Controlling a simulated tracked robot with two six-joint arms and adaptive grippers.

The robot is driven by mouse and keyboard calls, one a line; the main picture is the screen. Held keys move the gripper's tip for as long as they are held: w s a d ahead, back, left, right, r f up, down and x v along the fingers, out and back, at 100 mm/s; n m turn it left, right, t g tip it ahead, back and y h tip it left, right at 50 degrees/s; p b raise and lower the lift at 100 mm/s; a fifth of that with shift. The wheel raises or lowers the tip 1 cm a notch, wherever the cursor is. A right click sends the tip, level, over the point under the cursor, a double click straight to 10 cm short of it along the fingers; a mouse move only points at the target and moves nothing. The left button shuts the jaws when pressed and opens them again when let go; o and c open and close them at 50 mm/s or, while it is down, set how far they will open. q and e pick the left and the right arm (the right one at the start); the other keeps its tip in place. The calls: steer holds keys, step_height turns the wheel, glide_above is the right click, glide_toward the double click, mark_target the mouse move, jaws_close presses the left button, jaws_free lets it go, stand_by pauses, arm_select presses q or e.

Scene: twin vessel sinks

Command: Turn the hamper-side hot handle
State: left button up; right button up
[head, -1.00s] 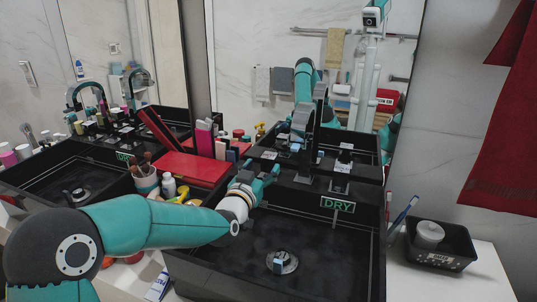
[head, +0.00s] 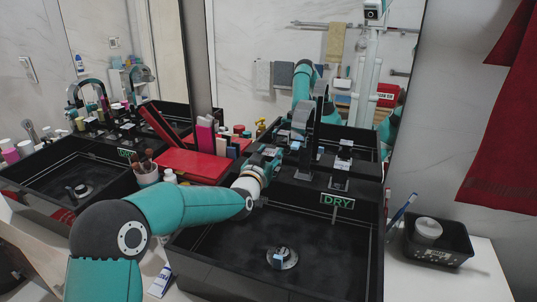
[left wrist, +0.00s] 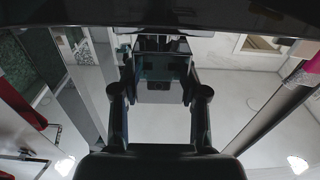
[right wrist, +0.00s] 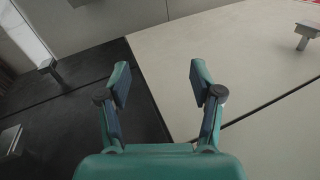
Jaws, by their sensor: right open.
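The right black vessel sink (head: 205,272) has a black tap (head: 308,150) at its back edge, with a block-shaped handle (head: 340,178) to the right of the tap. My left gripper (head: 271,160) is at the sink's back left, just left of the tap. It partly hides what stands there, and I cannot tell whether it touches a handle. In the left wrist view its two fingers (left wrist: 160,88) are apart. No hamper shows. My right gripper (right wrist: 160,80) is open and empty in the right wrist view, facing dark and pale panels; it is outside the head view.
A red box (head: 190,167) and several bottles stand between the sinks, close to my left forearm. The left sink (head: 75,195) is farther left. A mirror rises behind the taps. A black basket (head: 440,247) stands on the right counter.

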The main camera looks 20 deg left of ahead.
arm_select(q)
steer(key=c, duration=0.6)
steer(key=shift+o, duration=0.2)
steer(key=shift+y, duration=0.3)
steer(key=shift+d+r+n+y, duration=0.1)
steer(key=shift+n+y, duration=0.6)
steer(key=shift+y, duration=0.1)
steer(key=shift+r+n+y+p, duration=0.1)
steer(key=shift+n+y+p, duration=0.35)
steer(key=shift+y, duration=0.35)
steer(key=shift+n+y, duration=0.25)
steer(key=shift+y, duration=0.05)
steer(key=o, duration=1.2)
steer(key=shift+c, duration=0.2)
steer(key=shift+f, duration=0.2)
